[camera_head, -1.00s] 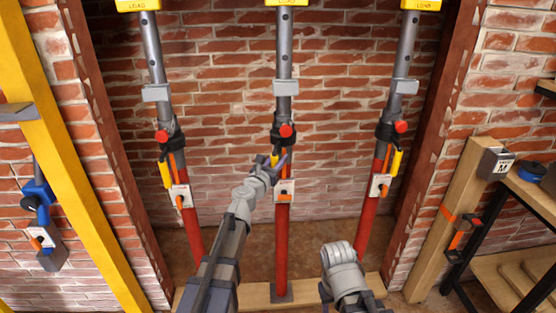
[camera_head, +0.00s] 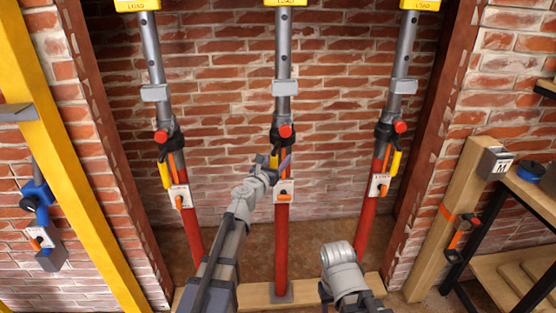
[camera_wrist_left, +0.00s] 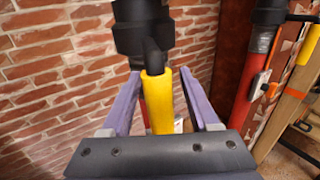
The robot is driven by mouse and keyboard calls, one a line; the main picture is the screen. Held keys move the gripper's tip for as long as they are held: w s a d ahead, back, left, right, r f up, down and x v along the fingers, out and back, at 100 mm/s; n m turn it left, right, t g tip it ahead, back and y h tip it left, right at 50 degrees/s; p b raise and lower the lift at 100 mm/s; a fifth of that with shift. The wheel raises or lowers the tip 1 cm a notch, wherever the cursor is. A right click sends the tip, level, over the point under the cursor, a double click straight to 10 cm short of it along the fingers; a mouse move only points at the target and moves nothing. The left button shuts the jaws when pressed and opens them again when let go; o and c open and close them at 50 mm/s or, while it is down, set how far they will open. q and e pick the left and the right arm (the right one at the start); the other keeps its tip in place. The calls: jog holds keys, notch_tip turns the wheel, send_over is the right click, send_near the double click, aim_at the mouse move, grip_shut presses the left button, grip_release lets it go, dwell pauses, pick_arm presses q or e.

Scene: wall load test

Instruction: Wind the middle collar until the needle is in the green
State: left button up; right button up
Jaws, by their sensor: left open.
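The middle prop has a black collar (camera_head: 283,136) with a red knob (camera_head: 285,131), above a red lower tube (camera_head: 282,245). The collar's yellow handle shows in the left wrist view (camera_wrist_left: 157,100), hanging down from the black collar (camera_wrist_left: 143,30). My left gripper (camera_head: 275,162) is open at the handle; in the left wrist view its two purple fingers stand either side of the yellow grip, with gaps. A white gauge plate (camera_head: 291,186) with an orange part sits just below; its needle and any green zone are too small to read. My right arm shows at bottom right, its fingers out of sight.
Similar props stand left (camera_head: 195,225) and right (camera_head: 366,222), each with a yellow handle. Yellow load blocks top the props. A brick wall (camera_head: 225,80) lies behind. A wooden post (camera_head: 447,220) and a black-framed bench stand at right.

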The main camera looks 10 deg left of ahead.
aim_at(272, 165)
pick_arm(q)
jog(key=v, duration=0.8)
jog(key=shift+w, duration=0.1)
